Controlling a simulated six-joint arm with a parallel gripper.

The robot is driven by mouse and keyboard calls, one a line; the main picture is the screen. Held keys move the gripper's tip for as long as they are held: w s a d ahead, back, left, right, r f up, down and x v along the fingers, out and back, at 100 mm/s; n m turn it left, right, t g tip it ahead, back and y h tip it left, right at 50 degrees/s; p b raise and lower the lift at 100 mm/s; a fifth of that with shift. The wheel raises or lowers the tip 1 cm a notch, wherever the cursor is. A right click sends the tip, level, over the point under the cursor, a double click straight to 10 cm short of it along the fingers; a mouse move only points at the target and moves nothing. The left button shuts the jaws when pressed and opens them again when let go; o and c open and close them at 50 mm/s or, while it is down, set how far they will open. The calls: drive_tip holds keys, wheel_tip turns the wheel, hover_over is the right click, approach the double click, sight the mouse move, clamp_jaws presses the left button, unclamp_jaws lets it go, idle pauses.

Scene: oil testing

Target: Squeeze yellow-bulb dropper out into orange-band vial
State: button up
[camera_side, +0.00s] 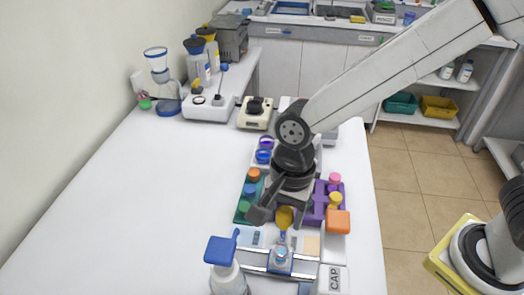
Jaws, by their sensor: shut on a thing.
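My gripper (273,211) points down over the front of the white table and is shut on the yellow bulb of a dropper (285,219). The dropper hangs roughly upright, its lower part thin and hard to see. Directly below it, a small clear vial (281,255) with a bluish look stands in a metal holder at the front. I cannot make out an orange band on it, nor whether the dropper tip is inside its mouth or just above it.
A green rack (240,214) with orange, blue and green tops stands left of my gripper. A purple rack (316,212) with pink and yellow tops and an orange block (337,222) are right. A blue-topped bottle (225,268) and a CAP box (332,279) flank the holder. The left table is clear.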

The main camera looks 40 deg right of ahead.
drive_tip(key=shift+r, duration=0.15)
drive_tip(key=shift+r, duration=1.05)
drive_tip(key=shift+w, duration=0.1)
